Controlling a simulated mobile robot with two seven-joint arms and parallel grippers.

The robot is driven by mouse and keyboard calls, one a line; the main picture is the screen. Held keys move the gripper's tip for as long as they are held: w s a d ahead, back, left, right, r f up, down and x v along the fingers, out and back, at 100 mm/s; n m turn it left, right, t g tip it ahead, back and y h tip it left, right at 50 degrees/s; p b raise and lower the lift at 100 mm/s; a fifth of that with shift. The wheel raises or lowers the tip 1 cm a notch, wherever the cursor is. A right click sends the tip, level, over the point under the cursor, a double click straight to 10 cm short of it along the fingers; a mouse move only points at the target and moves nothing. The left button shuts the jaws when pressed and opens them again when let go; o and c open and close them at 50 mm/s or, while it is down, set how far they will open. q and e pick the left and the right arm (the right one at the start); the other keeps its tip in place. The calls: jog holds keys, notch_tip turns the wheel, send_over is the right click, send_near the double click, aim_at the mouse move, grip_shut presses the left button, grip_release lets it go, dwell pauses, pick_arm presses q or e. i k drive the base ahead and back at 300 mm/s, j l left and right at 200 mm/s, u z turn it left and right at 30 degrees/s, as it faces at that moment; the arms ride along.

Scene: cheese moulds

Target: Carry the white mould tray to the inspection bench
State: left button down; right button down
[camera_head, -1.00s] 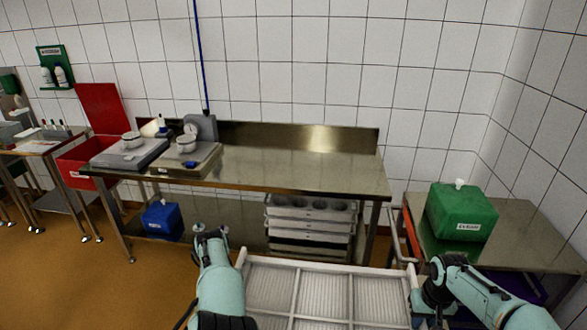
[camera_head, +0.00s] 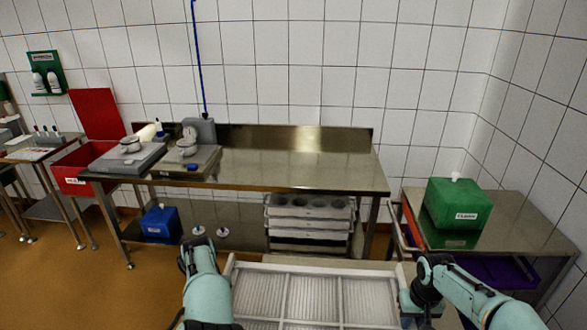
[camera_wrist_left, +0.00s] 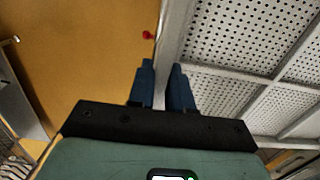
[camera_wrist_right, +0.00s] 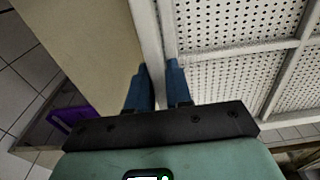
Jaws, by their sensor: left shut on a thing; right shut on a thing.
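The white mould tray (camera_head: 315,298) spans the bottom of the head view, its perforated panels split by white ribs. It looks empty, and its near part is out of frame. My left gripper (camera_wrist_left: 162,70) is shut on the tray's left rim; a blue finger stands each side of that rim in the left wrist view. My right gripper (camera_head: 408,300) is shut on the right rim, also seen in the right wrist view (camera_wrist_right: 158,67). A steel bench (camera_head: 300,175) stands ahead beyond the tray; its right half is bare. I cannot read a label on it.
At right, a green box (camera_head: 457,203) stands on a side table (camera_head: 530,225). A red bin (camera_head: 80,170) stands left.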

aim_at(263, 170)
jog(key=k+j, duration=0.1)
jog(key=j, duration=0.2)
jog(key=k+j, duration=0.1)
jog(key=j, duration=0.15)
jog(key=k+j, duration=0.1)
jog(key=j, duration=0.2)
jog(key=j+z, duration=0.1)
jog(key=j, duration=0.75)
jog(key=i+j, duration=0.1)
jog(key=j, duration=0.35)
jog(key=i+j, duration=0.1)
jog(key=j, duration=0.35)
jog(key=i+j+z, duration=0.1)
jog(key=i+j, duration=0.5)
jog(key=j, duration=0.2)
jog(key=z, duration=0.05)
